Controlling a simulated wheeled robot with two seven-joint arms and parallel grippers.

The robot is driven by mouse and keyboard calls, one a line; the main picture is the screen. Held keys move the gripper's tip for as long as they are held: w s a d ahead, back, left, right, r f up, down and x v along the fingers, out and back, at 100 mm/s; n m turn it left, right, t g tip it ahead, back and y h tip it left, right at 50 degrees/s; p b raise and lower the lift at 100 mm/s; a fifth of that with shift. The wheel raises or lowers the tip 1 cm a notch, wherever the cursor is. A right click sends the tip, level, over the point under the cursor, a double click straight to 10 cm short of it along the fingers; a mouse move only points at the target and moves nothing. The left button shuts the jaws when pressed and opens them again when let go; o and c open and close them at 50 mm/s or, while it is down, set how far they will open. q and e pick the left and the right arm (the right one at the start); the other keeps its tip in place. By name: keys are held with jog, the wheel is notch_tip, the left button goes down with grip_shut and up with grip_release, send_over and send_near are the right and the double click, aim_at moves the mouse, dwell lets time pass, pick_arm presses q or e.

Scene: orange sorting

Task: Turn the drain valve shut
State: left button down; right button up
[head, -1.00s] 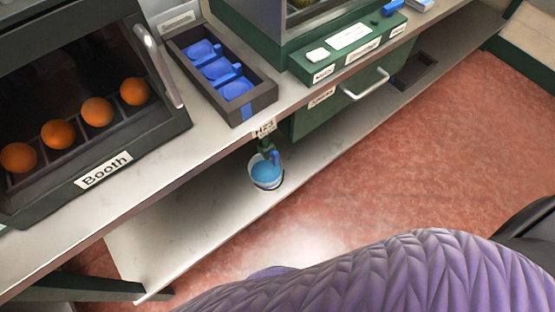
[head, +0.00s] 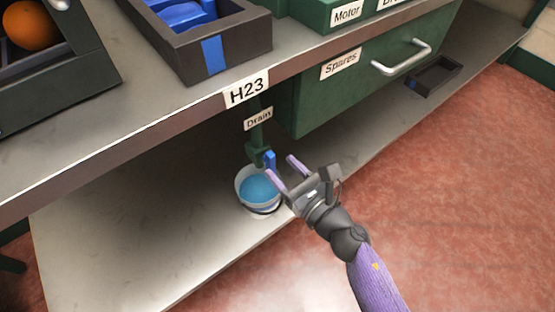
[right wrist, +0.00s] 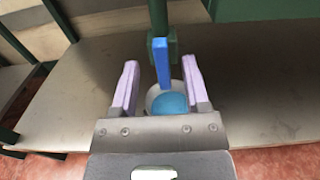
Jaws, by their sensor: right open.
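The drain valve is a green pipe fitting (head: 257,150) with a blue lever handle (head: 270,160), under the bench edge below a "Drain" label (head: 258,119). The handle hangs down along the pipe. A white bucket (head: 243,202) with blue liquid (head: 258,188) stands on the lower shelf beneath it. My right gripper (head: 281,168) is open, its lilac fingers close to the handle. My left gripper is out of view.
The bench edge with the H23 label (head: 246,89) overhangs the valve. A green "Spares" drawer (head: 365,72) is right of the pipe. A small dark tray (head: 436,76) lies on the lower shelf (head: 110,225). The red floor at right is clear.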

aim_at(273, 160)
jog(key=shift+x, duration=1.9)
grip_shut()
